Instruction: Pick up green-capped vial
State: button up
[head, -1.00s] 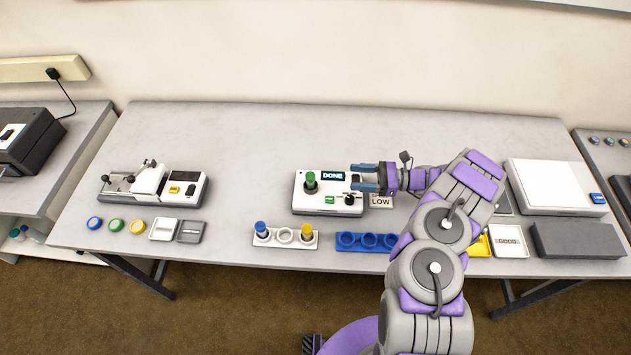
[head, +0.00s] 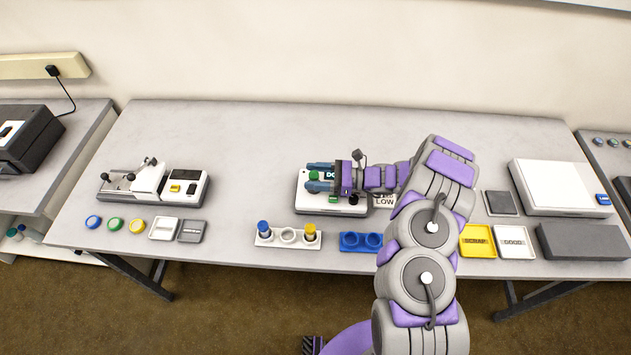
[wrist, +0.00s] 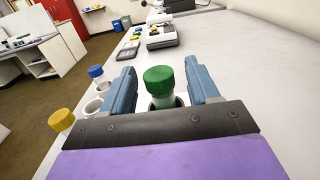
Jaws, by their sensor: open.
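The green-capped vial (wrist: 159,84) stands upright in the small white device (head: 301,204) in the middle of the table. In the wrist view it sits between my two blue fingers, with a gap visible on each side of the cap. My gripper (head: 318,178) is open around the vial at about cap height. In the head view the green cap (head: 314,176) shows between the fingertips, and my gripper covers much of the device and its display.
A white rack (head: 287,239) with a blue-capped vial (head: 264,229) and a yellow-capped vial (head: 310,232) stands in front of the device. A blue rack (head: 361,242) is beside it, partly hidden by my arm. The table behind the device is clear.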

jog(key=shift+a, duration=0.75)
jog(key=shift+d, duration=0.9)
jog(key=c, duration=0.6)
jog(key=shift+c, duration=0.6)
jog(key=shift+a, duration=0.5)
jog(key=c, duration=0.3)
jog(key=shift+c, duration=0.2)
jog(key=shift+d, duration=0.1)
